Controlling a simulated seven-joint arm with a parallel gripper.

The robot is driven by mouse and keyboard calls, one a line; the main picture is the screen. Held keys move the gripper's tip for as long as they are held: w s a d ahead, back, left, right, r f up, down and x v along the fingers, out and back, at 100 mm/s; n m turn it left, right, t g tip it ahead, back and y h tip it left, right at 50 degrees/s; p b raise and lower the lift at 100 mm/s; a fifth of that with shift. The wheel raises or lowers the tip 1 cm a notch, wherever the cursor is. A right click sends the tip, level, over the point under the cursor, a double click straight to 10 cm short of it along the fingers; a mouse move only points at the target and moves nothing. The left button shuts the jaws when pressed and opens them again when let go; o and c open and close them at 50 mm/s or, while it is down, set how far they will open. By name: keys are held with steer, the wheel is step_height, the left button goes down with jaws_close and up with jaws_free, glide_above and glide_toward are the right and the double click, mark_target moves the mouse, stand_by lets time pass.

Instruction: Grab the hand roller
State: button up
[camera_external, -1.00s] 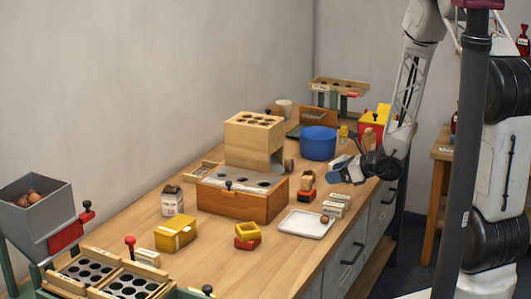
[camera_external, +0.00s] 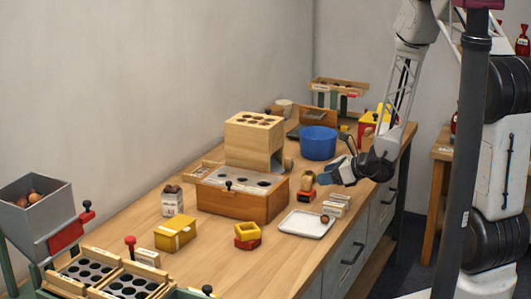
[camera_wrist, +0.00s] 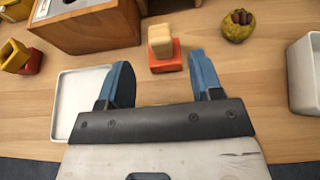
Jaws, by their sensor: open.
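My gripper (camera_external: 343,172) is open and empty over the right part of the bench. It also shows in the wrist view (camera_wrist: 160,70), with its blue fingers spread wide apart. A pale wooden block on an orange-red base (camera_wrist: 166,58) lies beyond and between the fingertips in the wrist view. It stands left of my gripper in the external view (camera_external: 305,195). I cannot make out for certain which thing is the hand roller; no roller shape shows clearly.
A white tray (camera_wrist: 68,120) lies by the left finger. A yellow cup of chestnuts (camera_wrist: 238,34) and a white container (camera_wrist: 306,88) are at right. A wooden box (camera_wrist: 85,32) stands beyond. A blue bowl (camera_external: 318,142) stands behind my gripper; small cartons (camera_external: 334,208) lie below it.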

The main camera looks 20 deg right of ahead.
mark_target(310, 177)
steer(key=shift+x, duration=2.5)
steer(key=shift+r, duration=0.2)
steer(key=c, duration=1.1)
